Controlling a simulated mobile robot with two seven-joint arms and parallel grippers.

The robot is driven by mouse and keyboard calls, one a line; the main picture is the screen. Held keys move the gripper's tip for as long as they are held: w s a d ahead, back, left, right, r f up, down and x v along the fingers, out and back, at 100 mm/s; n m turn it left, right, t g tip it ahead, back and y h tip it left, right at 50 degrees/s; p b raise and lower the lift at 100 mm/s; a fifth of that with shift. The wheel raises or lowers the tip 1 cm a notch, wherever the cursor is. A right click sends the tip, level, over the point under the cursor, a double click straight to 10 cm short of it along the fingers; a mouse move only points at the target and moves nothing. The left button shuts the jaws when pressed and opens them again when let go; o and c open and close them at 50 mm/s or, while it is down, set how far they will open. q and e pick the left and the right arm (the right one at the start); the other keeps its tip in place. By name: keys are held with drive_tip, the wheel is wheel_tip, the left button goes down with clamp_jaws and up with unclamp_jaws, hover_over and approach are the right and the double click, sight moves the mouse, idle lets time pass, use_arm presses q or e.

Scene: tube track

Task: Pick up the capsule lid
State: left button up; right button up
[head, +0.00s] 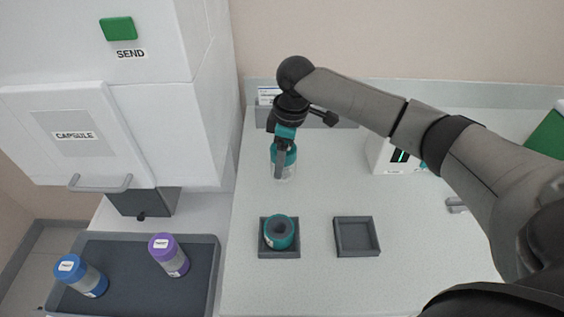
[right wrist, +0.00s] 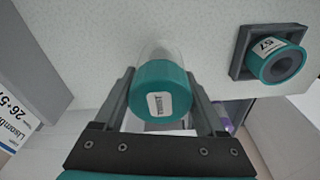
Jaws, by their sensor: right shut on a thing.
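The capsule lid (head: 290,158) is a teal cap with a clear sleeve, upright over the white counter. In the right wrist view the lid (right wrist: 161,90) shows its labelled teal end between my two fingers. My right gripper (head: 280,172) is shut on it from above; I cannot tell whether its clear lower end touches the counter. A teal capsule part (head: 279,230) with a dark hollow middle sits in a square grey holder (head: 262,253). It also shows in the right wrist view (right wrist: 277,65). My left gripper is not in view.
An empty square grey holder (head: 357,237) stands to the right. A dark tray (head: 130,290) at lower left holds a blue capsule (head: 82,276) and a purple capsule (head: 169,255). A white machine (head: 120,140) fills the left. A white device (head: 390,157) stands at the back right.

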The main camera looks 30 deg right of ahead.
wheel_tip(320, 180, up, 18)
drive_tip(key=p, duration=0.2)
drive_tip(key=shift+f, duration=0.25)
drive_tip(key=shift+p, duration=0.3)
